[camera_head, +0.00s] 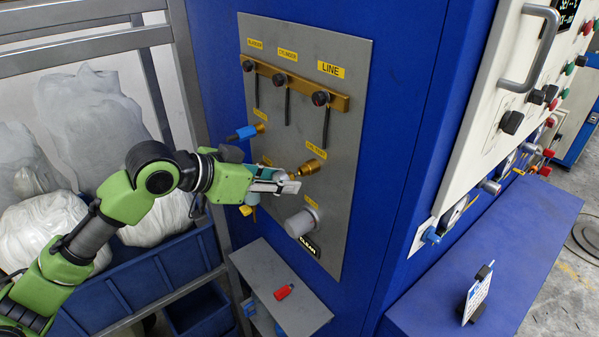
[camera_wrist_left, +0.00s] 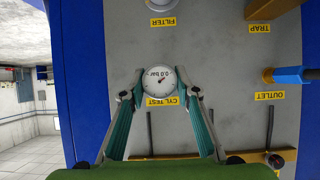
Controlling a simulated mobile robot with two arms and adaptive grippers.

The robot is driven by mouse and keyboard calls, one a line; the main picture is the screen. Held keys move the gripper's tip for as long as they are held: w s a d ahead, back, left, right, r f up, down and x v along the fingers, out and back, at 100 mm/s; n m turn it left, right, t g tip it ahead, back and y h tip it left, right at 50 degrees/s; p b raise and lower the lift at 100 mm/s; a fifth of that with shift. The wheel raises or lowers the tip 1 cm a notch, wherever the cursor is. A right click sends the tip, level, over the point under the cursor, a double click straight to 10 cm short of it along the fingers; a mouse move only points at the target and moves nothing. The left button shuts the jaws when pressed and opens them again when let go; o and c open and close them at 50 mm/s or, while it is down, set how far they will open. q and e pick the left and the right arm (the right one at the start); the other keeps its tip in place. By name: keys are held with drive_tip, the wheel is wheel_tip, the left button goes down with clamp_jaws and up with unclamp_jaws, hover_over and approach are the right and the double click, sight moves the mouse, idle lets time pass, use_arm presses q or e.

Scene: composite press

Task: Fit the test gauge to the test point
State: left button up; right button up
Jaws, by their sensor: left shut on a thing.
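My left gripper (camera_head: 284,186) is in front of the grey panel, and its fingers (camera_wrist_left: 160,98) are closed on the sides of a round test gauge (camera_wrist_left: 160,80). The gauge has a white dial reading 0.0 bar and faces the left wrist camera. In the head view the gripper hides most of the gauge. A brass test point (camera_head: 307,168) sticks out of the panel under a yellow label (camera_head: 316,148), right by the fingertips. The label reads CYL TEST in the left wrist view (camera_wrist_left: 164,101). The gauge covers the joint, so I cannot tell whether they touch. My right gripper is not in view.
The panel (camera_head: 345,100) has three black-handled levers (camera_head: 287,105) above, a blue-ended outlet fitting (camera_head: 245,132) to the left and a silver filter cylinder (camera_head: 301,222) below. A red object (camera_head: 284,291) lies on a grey shelf (camera_head: 262,262). A blue ledge (camera_head: 530,245) juts out at right.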

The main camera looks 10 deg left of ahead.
use_arm(q)
drive_tip(key=shift+w+d, duration=0.15)
drive_tip(key=shift+w, duration=0.05)
drive_tip(key=shift+w+d, duration=0.25)
drive_tip(key=shift+w+d+r, duration=0.1)
drive_tip(key=shift+w+d, duration=0.15)
drive_tip(key=shift+w, duration=0.05)
idle(0.9)
drive_tip(key=o, duration=1.2)
drive_tip(key=shift+c, duration=0.2)
drive_tip(key=shift+w, duration=0.1)
drive_tip(key=shift+d, duration=0.1)
